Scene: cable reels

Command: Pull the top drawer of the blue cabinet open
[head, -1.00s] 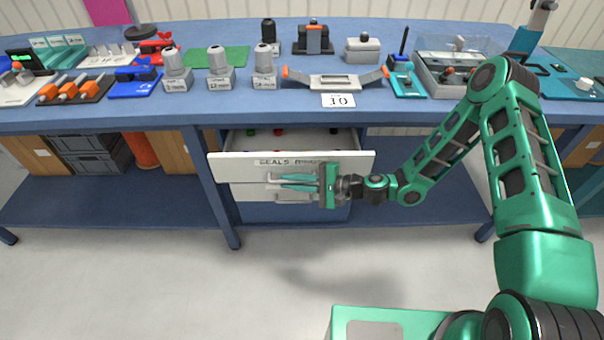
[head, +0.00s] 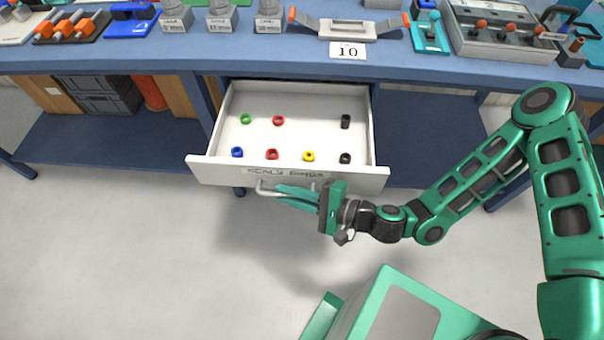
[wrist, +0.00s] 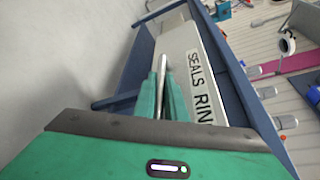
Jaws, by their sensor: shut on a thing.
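The top drawer (head: 198,164) of the cabinet under the blue bench stands far out, and its inside shows in the head view. Its white front carries a label about seals and rings, also readable in the wrist view (wrist: 178,55). A grey bar handle (head: 262,189) runs along the front. My gripper (head: 280,193) is at the drawer front, its green fingers shut on the handle. In the wrist view the fingers (wrist: 161,92) close around the handle bar (wrist: 162,70). The cabinet body below is hidden by the drawer.
Several small coloured rings, among them a yellow ring (head: 308,156), lie in the drawer. Grey crates (head: 90,95) stand on the lower shelf at left. The floor in front is clear.

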